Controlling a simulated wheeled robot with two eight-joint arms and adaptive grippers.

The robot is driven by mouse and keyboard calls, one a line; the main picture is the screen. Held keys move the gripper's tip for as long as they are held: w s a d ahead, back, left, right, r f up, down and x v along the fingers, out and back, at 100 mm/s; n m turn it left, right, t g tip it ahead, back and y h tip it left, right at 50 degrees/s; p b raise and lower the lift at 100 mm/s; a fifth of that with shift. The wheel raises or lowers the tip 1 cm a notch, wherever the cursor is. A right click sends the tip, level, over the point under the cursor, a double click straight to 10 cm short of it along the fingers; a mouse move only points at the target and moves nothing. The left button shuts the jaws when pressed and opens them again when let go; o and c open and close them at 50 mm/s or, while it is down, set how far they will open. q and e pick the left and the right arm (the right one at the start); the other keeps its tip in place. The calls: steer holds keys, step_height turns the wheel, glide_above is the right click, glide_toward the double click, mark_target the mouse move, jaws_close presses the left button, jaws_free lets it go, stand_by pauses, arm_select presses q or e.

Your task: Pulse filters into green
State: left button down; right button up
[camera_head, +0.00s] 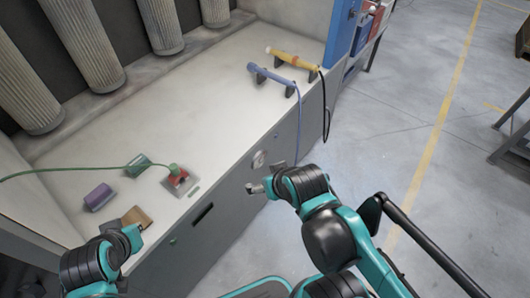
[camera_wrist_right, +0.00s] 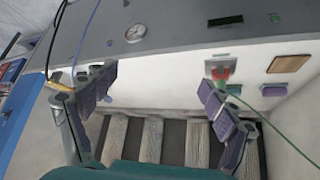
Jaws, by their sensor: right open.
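Several pale pleated filters (camera_head: 93,48) hang at the upper left in the head view, and they show at the bottom of the right wrist view (camera_wrist_right: 152,140). A round white gauge (camera_head: 259,158) is on the grey front panel, also in the right wrist view (camera_wrist_right: 136,33); its reading is too small to tell. A small green button-like spot (camera_head: 172,241) is lower left on that panel. My right gripper (camera_head: 256,188) is open and empty, in front of the panel just below the gauge. My left gripper (camera_head: 134,232) is near the bench's front left edge; its jaws are unclear.
On the white bench (camera_head: 175,108) lie a purple block (camera_head: 98,197), a green block (camera_head: 138,166), a brown block (camera_head: 137,217) and a red-and-green fitting (camera_head: 178,178) with a green cable. Blue (camera_head: 272,78) and yellow (camera_head: 292,60) tools rest at the right end.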

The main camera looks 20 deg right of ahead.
jaws_close()
stand_by(1.2)
